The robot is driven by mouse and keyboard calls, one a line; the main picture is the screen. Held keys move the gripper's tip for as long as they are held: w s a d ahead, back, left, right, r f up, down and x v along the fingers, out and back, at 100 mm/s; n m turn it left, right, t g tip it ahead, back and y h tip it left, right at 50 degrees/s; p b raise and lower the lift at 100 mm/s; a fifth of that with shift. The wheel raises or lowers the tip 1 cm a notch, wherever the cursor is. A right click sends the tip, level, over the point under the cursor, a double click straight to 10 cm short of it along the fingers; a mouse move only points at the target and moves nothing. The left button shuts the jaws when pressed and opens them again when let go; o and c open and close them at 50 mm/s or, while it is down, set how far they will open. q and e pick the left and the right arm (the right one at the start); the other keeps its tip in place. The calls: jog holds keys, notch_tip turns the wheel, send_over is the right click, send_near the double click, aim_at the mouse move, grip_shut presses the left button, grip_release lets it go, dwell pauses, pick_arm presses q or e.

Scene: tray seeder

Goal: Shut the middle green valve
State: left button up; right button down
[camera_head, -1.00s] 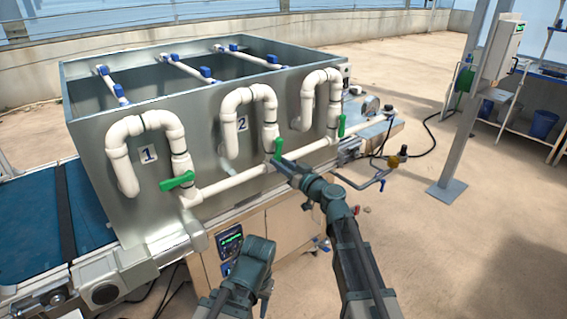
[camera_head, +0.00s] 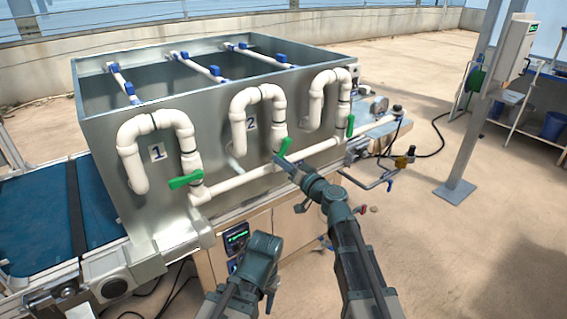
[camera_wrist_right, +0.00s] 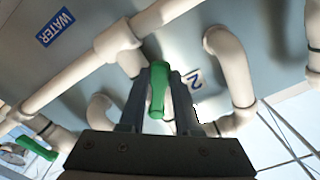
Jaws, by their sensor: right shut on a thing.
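The middle green valve (camera_head: 284,147) is on the white pipe below the pipe loop marked 2. Its handle points mostly up, leaning slightly right. My right gripper (camera_head: 281,163) is at this handle from the front. In the right wrist view, the fingers of my right gripper (camera_wrist_right: 158,100) stand on both sides of the green handle (camera_wrist_right: 158,90), shut on it. The left green valve (camera_head: 186,180) has its handle lying nearly level; the right green valve (camera_head: 350,125) has its handle upright. My left arm shows at the bottom, but its gripper cannot be made out.
A grey metal tank (camera_head: 110,92) with white pipes stands behind the valves. A blue conveyor belt (camera_head: 35,220) runs at the left. A thin side pipe with a brass fitting (camera_head: 401,162) sticks out right of my right arm. A grey post (camera_head: 478,110) stands farther right on open floor.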

jog(key=c, duration=0.6)
grip_release()
jog(key=v, duration=1.4)
